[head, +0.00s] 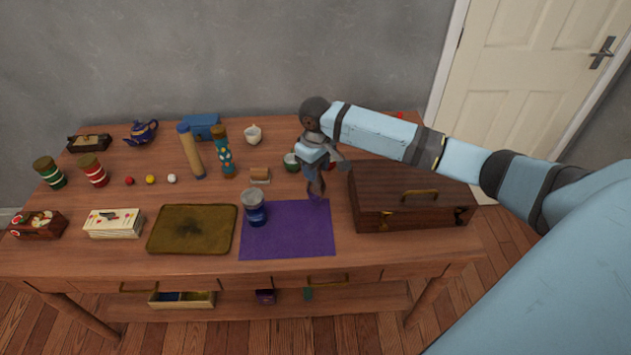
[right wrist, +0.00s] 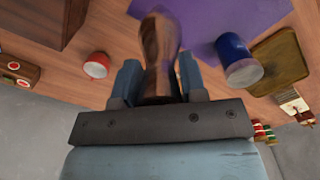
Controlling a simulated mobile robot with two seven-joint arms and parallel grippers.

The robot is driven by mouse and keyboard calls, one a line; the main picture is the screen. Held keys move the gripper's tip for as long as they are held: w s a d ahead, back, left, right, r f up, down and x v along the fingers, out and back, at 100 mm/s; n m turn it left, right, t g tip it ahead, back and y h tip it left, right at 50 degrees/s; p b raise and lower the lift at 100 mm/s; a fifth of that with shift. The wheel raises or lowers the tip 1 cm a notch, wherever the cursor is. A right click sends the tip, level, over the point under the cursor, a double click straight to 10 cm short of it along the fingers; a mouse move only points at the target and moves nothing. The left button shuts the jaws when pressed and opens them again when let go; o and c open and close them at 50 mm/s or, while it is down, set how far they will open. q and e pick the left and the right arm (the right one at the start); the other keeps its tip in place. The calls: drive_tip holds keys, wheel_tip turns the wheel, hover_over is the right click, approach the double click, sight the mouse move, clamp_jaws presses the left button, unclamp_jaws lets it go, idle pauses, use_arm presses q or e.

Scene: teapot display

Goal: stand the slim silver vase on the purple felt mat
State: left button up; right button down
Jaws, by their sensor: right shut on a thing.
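The slim silver vase (head: 317,188) is held in my right gripper (head: 319,168), near the far right edge of the purple felt mat (head: 295,240). In the right wrist view the vase (right wrist: 159,50) is shiny, with brown reflections, and sits between the two blue fingers of the gripper (right wrist: 158,80). Its far end overlaps the edge of the mat (right wrist: 225,18) in that view. I cannot tell whether its foot touches anything. My left gripper is not in view.
A blue jar with a grey top (head: 256,210) stands at the mat's left edge. A brown wooden case (head: 400,205) lies close right of the gripper. An olive tray (head: 190,230) lies left. The mat's front right is bare.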

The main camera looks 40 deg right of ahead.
wheel_tip(320, 180, down, 5)
drive_tip(key=shift+r, duration=0.1)
idle(0.3)
drive_tip(key=c, duration=0.7)
unclamp_jaws()
